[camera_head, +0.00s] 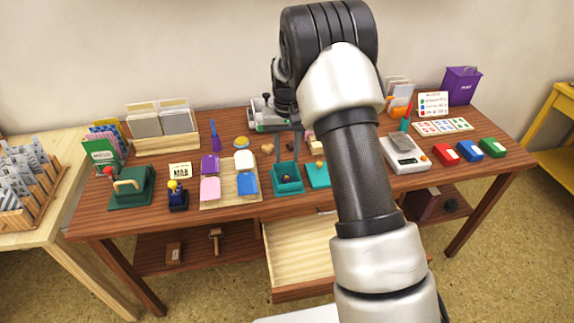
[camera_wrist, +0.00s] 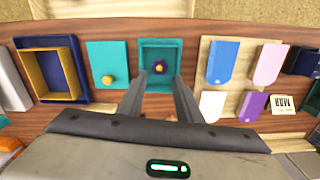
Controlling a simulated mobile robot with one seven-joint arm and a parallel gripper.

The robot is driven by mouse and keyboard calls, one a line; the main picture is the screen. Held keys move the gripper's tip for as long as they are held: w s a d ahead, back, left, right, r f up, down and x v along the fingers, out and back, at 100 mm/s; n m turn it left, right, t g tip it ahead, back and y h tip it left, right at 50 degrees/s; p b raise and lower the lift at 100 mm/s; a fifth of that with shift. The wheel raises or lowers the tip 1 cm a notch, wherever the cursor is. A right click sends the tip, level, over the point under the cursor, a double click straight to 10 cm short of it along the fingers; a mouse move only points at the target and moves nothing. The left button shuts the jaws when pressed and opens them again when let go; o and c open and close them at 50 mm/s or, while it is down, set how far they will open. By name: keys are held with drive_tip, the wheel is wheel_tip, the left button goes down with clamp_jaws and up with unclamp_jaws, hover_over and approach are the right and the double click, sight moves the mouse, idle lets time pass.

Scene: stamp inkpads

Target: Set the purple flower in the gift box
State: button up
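The purple flower (camera_wrist: 159,67), with a yellow centre, lies inside the open teal gift box (camera_wrist: 160,43). In the head view the flower (camera_head: 287,179) is a small dark spot inside the box (camera_head: 287,191). My gripper (camera_wrist: 160,77) is open, its two fingers apart at the box with the flower between and just beyond their tips; neither finger visibly touches it. In the head view my gripper (camera_head: 287,160) comes down over the back of the box. The teal lid (camera_wrist: 101,49) with a yellow knob lies flat beside the box.
A navy box with a yellow inside (camera_wrist: 50,68) stands beyond the lid. Coloured tags (camera_head: 246,184) lie on a mat left of the gift box. A scale (camera_head: 404,158) stands to the right. A drawer (camera_head: 297,252) is open below the front edge.

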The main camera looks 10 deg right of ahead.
drive_tip(key=s+r+t, duration=0.1)
drive_tip(key=s+r, duration=0.6)
drive_tip(key=r, duration=0.4)
drive_tip(key=s+r+t, duration=0.2)
drive_tip(key=s+r, duration=0.4)
drive_tip(key=r, duration=0.5)
drive_tip(key=s+r+n+t, duration=0.1)
drive_tip(key=s+r+t, duration=0.15)
drive_tip(key=s, duration=1.75)
drive_tip(key=shift+f+g, duration=1.05)
drive_tip(key=shift+f, duration=1.7)
drive_tip(key=shift+s+r+t, duration=0.15)
drive_tip(key=shift+r+t, duration=0.4)
drive_tip(key=shift+r, duration=0.65)
drive_tip(key=shift+s+r+t, duration=0.1)
drive_tip(key=shift+r+t, duration=0.45)
drive_tip(key=shift+r, duration=0.6)
